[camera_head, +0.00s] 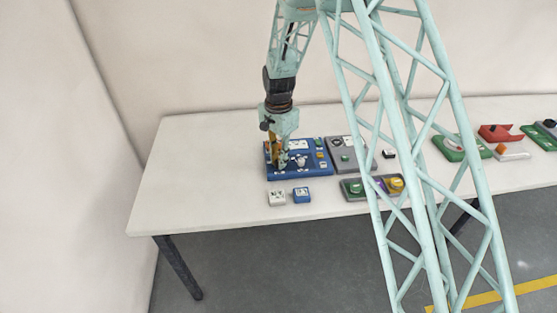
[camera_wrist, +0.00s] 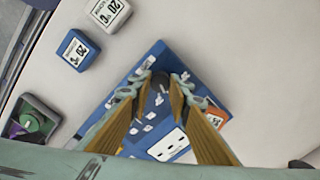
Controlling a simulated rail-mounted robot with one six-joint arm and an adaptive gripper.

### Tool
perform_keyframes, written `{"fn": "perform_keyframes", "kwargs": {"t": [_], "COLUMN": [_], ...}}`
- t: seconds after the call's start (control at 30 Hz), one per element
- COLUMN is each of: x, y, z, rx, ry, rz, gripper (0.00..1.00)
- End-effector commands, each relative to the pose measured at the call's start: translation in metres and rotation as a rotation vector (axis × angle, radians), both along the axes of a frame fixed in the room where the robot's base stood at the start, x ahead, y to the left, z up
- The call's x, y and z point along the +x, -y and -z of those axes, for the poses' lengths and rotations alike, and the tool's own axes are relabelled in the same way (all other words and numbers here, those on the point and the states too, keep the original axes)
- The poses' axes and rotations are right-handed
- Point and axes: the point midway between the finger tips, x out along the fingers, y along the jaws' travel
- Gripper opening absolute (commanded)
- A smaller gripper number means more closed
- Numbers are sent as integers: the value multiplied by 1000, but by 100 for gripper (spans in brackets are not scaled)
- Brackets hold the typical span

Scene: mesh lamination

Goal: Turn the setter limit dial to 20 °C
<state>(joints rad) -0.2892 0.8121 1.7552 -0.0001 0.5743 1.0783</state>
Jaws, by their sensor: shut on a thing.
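A blue panel (camera_head: 318,172) lies on the table, with several small parts and white markings on it. It also shows in the wrist view (camera_wrist: 165,58). My gripper (camera_head: 280,165) points down over the panel's left part. In the wrist view its two fingers (camera_wrist: 162,85) close around a small dark dial knob (camera_wrist: 160,87) on the panel. The fingers hide much of the knob and its scale, so I cannot read its setting. A white block (camera_wrist: 108,11) and a blue block (camera_wrist: 78,50), both marked 20 °C, lie apart from the panel.
The white table (camera_head: 200,170) has free room to the left. A grey panel (camera_head: 342,143) stands right of the blue one. A box with a green knob and a yellow knob (camera_head: 396,184) is at the front. A green box (camera_head: 455,150) and a red part (camera_head: 500,132) lie farther right.

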Motion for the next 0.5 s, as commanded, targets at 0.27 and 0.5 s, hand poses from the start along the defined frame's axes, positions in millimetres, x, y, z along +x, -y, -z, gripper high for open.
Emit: {"fn": "perform_keyframes", "kwargs": {"t": [0.27,0.5], "x": [0,0], "y": [0,0], "z": [0,0], "rx": [0,0], "ry": [0,0], "rz": [-40,-147], "gripper": [7,7]}}
